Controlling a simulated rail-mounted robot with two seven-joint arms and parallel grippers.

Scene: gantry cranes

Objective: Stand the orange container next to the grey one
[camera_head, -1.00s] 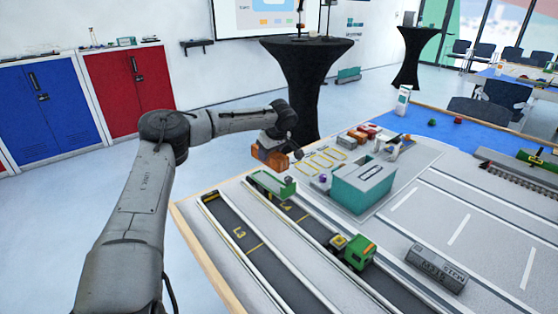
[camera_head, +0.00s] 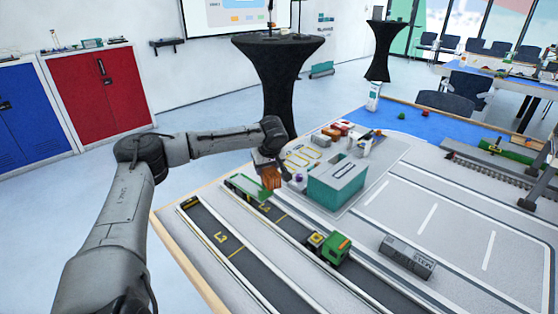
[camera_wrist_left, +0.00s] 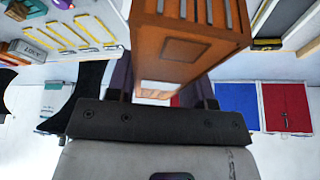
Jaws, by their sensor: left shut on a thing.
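My left gripper (camera_head: 268,162) is shut on the orange container (camera_head: 271,178) and holds it in the air. In the head view it hangs in front of the green trailer's right end. In the left wrist view the orange container (camera_wrist_left: 185,45) stands out between the fingers, its ribbed side toward the top of the picture. A grey container (camera_head: 407,257) with dark lettering lies on the pale paved area at the front right, well apart from my gripper. A smaller grey block (camera_head: 320,140) stands at the back beside orange and red ones. My right gripper is not in view.
A teal box-like block (camera_head: 322,188) stands between my gripper and the lettered grey container. A green and yellow truck (camera_head: 329,247) and a green trailer (camera_head: 247,188) are on the dark lanes. The paving around the lettered grey container is largely clear, with white lines (camera_head: 427,219).

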